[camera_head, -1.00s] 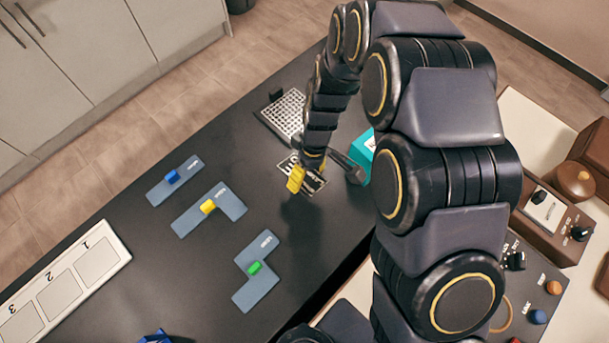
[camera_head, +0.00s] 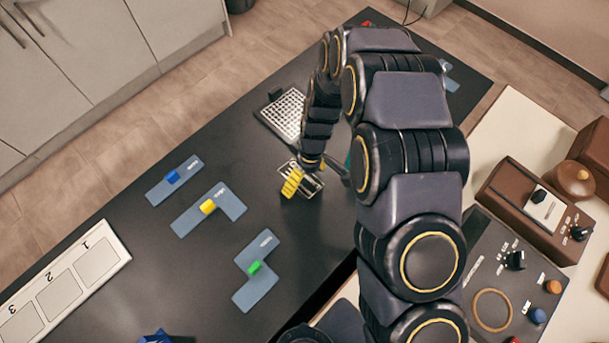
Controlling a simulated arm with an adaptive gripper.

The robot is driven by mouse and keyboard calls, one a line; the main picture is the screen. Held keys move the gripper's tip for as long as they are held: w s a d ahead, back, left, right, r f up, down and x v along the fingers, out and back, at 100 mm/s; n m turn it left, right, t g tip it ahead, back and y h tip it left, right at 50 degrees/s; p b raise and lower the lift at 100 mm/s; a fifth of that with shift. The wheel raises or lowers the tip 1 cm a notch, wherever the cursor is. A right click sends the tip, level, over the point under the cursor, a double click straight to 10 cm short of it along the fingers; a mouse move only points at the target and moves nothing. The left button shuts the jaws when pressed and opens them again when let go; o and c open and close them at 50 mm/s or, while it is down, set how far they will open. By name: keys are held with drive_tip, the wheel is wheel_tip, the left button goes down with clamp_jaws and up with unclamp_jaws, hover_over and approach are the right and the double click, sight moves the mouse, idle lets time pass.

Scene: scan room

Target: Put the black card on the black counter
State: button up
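The black counter (camera_head: 145,235) runs diagonally across the view. My gripper (camera_head: 291,184), with yellow fingertips, is low over its middle. A small dark card-like piece with pale markings and a light edge (camera_head: 313,184) shows beside and under the fingertips, partly covered by them. I take it for the black card. I cannot tell whether it is held or lies on the counter. Whether the fingers are open or shut is not clear.
Grey shaped plates with blue (camera_head: 172,177), yellow (camera_head: 207,207) and green (camera_head: 254,267) knobs lie left of the gripper. A white numbered panel (camera_head: 62,292) is at lower left. A white grid rack (camera_head: 284,114) stands behind. A control panel (camera_head: 516,285) is at right.

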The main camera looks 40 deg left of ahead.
sight(312, 175)
drive_tip(key=shift+r, duration=0.1)
wheel_tip(312, 175, up, 12)
drive_tip(key=w, duration=0.2)
idle(0.4)
drive_tip(key=shift+w+d, duration=0.1)
drive_tip(key=w+d+r+m, duration=0.1)
drive_tip(key=d+r+m, duration=0.3)
drive_tip(key=d+r, duration=0.45)
drive_tip(key=w+d+r+m, duration=0.1)
drive_tip(key=d+r+m, duration=0.4)
drive_tip(key=d, duration=0.6)
drive_tip(key=s+d+r+m, duration=0.4)
drive_tip(key=s+d+m, duration=0.5)
drive_tip(key=s+d, duration=0.3)
drive_tip(key=shift+s+d, duration=0.35)
drive_tip(key=shift+d, duration=0.45)
